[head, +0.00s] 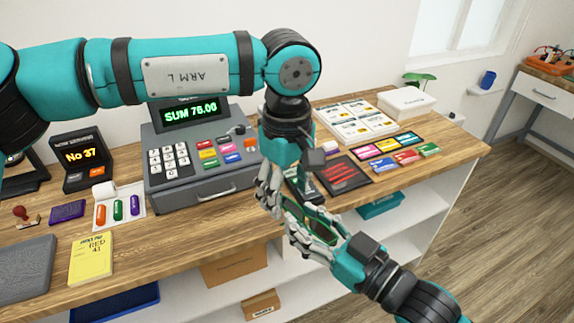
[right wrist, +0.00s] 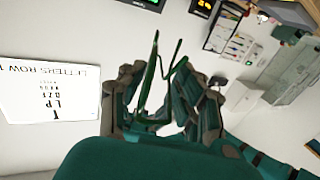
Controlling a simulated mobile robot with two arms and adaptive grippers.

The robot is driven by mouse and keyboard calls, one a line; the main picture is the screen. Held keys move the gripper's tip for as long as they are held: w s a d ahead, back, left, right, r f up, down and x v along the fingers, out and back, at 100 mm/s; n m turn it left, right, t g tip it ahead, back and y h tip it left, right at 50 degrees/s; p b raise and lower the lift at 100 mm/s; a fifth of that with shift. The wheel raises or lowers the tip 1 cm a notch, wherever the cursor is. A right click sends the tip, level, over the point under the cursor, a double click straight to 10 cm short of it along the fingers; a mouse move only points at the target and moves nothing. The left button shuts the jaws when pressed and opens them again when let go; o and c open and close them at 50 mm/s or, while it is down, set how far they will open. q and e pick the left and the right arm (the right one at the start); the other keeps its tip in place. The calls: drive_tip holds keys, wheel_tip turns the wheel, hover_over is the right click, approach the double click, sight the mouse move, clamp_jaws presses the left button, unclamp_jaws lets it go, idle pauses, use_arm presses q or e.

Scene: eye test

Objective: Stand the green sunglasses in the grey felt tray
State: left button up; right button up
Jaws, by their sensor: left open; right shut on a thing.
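The green sunglasses (head: 318,217) are in my right gripper (head: 309,232), above the front edge of the counter in the head view. In the right wrist view, my right gripper (right wrist: 162,90) is shut on the sunglasses (right wrist: 151,72), whose thin green arms stick up past the fingers. My left gripper (head: 272,200) is open, pointing down close beside the sunglasses. Whether it touches them cannot be told. The grey felt tray (head: 24,268) lies flat at the counter's left front, cut by the picture edge. No object shows on its visible part.
A cash register (head: 200,150) stands behind the grippers. A yellow pad (head: 91,258), a purple block (head: 67,211) and a card with coloured capsules (head: 120,206) lie between it and the tray. Coloured cards and a white box (head: 406,102) are at right. Open shelves lie below.

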sight(287, 203)
use_arm(q)
drive_tip(key=shift+f, duration=2.35)
drive_tip(key=c, duration=1.1)
drive_tip(key=shift+c, duration=0.5)
use_arm(e)
drive_tip(key=o, duration=1)
